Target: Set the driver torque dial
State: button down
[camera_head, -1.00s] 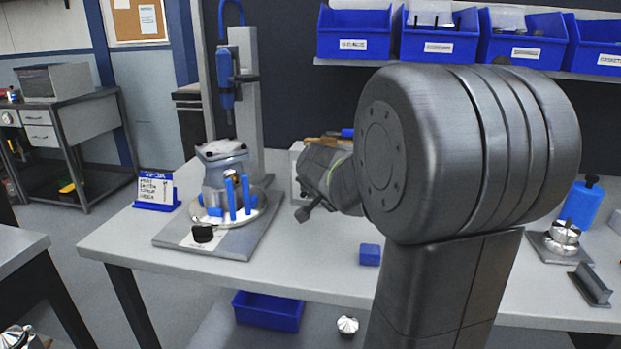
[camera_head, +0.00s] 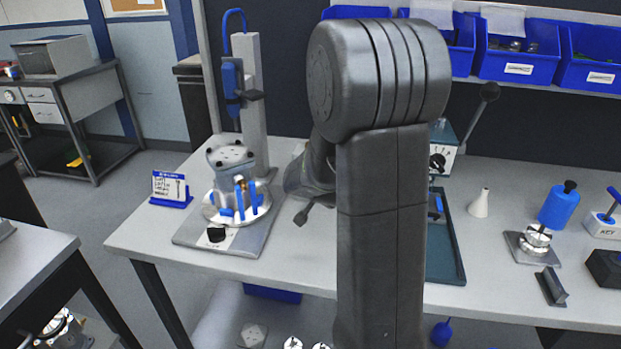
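The blue driver (camera_head: 231,88) hangs on a grey column (camera_head: 252,95) at the back left of the bench. Below it a grey machined housing (camera_head: 230,172) stands on a round plate with blue posts around it. A black knob (camera_head: 216,234) sits on the front of that fixture's base. Another black dial (camera_head: 437,161) is on the face of a box right of my arm, partly hidden; I cannot tell which one sets the torque. The end of my arm, with my gripper (camera_head: 302,214), is right of the fixture, apart from the knob. Its fingers are too unclear to read.
A small sign (camera_head: 171,188) stands left of the fixture. Right of my arm are a dark green tray (camera_head: 445,245), a white cone (camera_head: 479,203), a blue bottle (camera_head: 559,205) and a metal part on a stand (camera_head: 536,238). Blue bins (camera_head: 515,62) line the shelf behind.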

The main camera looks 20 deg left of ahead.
jog(key=shift+p, duration=0.7)
jog(key=c, duration=1.5)
grip_release()
jog(key=shift+o, duration=0.2)
jog(key=p+v, duration=0.5)
jog(key=v, duration=0.9)
jog(key=shift+p, duration=0.3)
jog(key=shift+a, duration=0.25)
